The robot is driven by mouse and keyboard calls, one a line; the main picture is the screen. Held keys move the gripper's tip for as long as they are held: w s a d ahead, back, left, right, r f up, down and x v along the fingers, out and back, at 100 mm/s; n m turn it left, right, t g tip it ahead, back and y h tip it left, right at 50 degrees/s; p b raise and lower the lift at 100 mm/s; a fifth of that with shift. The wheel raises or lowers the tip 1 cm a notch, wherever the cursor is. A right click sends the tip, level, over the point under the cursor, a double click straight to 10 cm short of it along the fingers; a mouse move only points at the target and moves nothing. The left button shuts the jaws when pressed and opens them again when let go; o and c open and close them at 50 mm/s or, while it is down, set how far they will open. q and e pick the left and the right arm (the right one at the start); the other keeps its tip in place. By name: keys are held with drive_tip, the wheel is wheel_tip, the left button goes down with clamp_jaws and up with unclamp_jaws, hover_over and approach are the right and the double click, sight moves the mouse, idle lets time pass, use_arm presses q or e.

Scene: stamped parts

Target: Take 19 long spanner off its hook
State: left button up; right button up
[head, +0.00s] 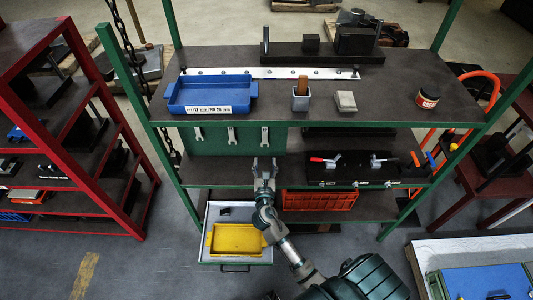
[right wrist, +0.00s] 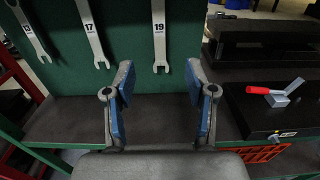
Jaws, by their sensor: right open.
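My right gripper (right wrist: 160,92) is open and empty. Its blue-padded fingers stand in front of and below the spanner, one to each side of it in the right wrist view, apart from it. In the head view my right gripper (head: 265,163) is just below the spanner's lower end. The hook itself is too small to make out. My left gripper does not show.
The 17 spanner (right wrist: 92,35) and another spanner (right wrist: 30,30) hang to the left. A shelf (right wrist: 65,122) lies below the board. A dark block with a red-handled clamp (right wrist: 275,92) stands to the right. An open drawer with a yellow tray (head: 237,239) is below.

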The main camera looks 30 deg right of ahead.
sight(265, 128)
drive_tip(key=b+x, duration=0.1)
drive_tip(key=x, duration=1.5)
drive_tip(key=shift+w+d, duration=0.1)
drive_tip(key=shift+w, duration=0.1)
drive_tip(key=shift+w+d, duration=0.2)
drive_tip(key=shift+w, duration=0.2)
drive_tip(key=shift+r, duration=0.1)
clamp_jaws()
drive_tip(key=shift+r, duration=0.1)
